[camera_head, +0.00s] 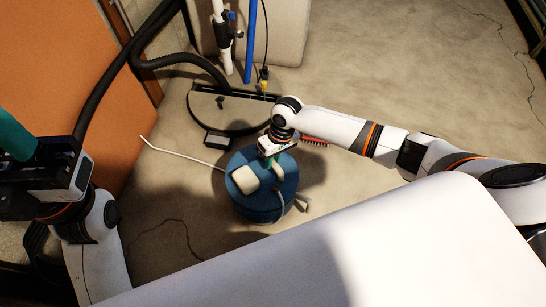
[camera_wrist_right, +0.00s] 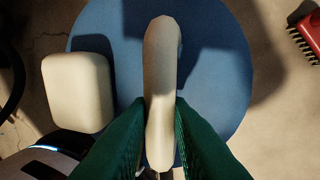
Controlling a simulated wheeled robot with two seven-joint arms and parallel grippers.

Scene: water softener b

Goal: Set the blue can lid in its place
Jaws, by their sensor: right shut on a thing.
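The blue can lid (camera_wrist_right: 215,90) is a wide round disc below my right gripper (camera_wrist_right: 162,112) in the right wrist view. A long beige handle (camera_wrist_right: 160,50) stands out over it, between my two green fingers, which are shut on it. A beige block (camera_wrist_right: 78,92) overlaps the lid's left edge. In the head view the blue can (camera_head: 262,207) stands on the floor with the lid (camera_head: 285,180) over its top; I cannot tell whether the lid is seated. My right gripper (camera_head: 272,150) hides its far edge. My left gripper (camera_head: 45,180) is at the left edge, away from the can.
A red brush (camera_head: 314,141) lies right of my right wrist. A round dark-rimmed basin (camera_head: 215,110) and a small dark box (camera_head: 217,140) are behind the can. A white tube (camera_head: 180,155) runs left across the floor. An orange panel (camera_head: 70,60) stands left; the right floor is clear.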

